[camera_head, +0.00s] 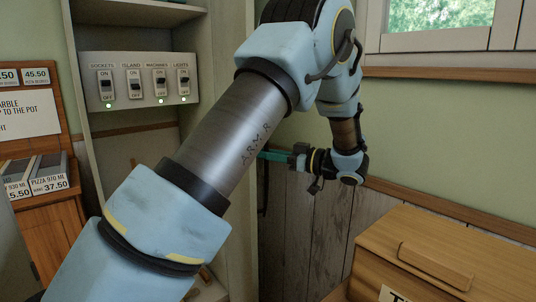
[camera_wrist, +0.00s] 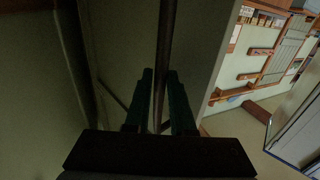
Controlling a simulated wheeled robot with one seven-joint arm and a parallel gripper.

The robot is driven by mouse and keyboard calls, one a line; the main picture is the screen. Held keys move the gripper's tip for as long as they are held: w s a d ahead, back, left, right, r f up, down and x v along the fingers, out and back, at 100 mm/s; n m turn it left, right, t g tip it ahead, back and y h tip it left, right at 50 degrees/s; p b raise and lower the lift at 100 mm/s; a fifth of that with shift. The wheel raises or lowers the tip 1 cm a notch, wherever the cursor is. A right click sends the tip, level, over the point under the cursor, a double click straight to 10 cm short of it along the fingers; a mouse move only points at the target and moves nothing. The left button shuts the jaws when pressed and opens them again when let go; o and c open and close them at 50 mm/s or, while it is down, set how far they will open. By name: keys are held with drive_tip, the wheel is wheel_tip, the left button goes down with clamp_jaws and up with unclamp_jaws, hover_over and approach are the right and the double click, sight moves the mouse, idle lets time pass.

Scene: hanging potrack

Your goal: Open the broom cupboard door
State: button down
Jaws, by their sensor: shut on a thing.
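The broom cupboard (camera_head: 120,145) stands at the left in the head view, its inside showing. Its pale door (camera_head: 238,235) stands swung out at the cupboard's right side, partly behind my arm. My gripper (camera_head: 274,156) is at the door's outer right face, its teal fingers around the dark upright handle (camera_head: 262,192). In the wrist view, the fingers of my gripper (camera_wrist: 161,98) are shut on the handle bar (camera_wrist: 166,45), one on each side. The door panel (camera_wrist: 205,50) lies behind the bar. My arm hides part of the cupboard's inside.
A switch panel (camera_head: 140,82) with green lights is inside the cupboard. A wooden box-like unit (camera_head: 450,245) stands at the lower right, near my gripper's side. A window (camera_head: 440,25) and plank-clad wall (camera_head: 310,240) are behind. Wall shelves (camera_wrist: 262,50) show past the door edge.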

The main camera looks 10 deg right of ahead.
drive_tip(key=shift+w+d, duration=0.15)
drive_tip(key=shift+d, duration=0.1)
drive_tip(key=c, duration=0.8)
unclamp_jaws()
drive_tip(key=shift+c, duration=0.2)
drive_tip(key=b+v, duration=0.2)
drive_tip(key=v, duration=0.8)
drive_tip(key=shift+d+b, duration=0.35)
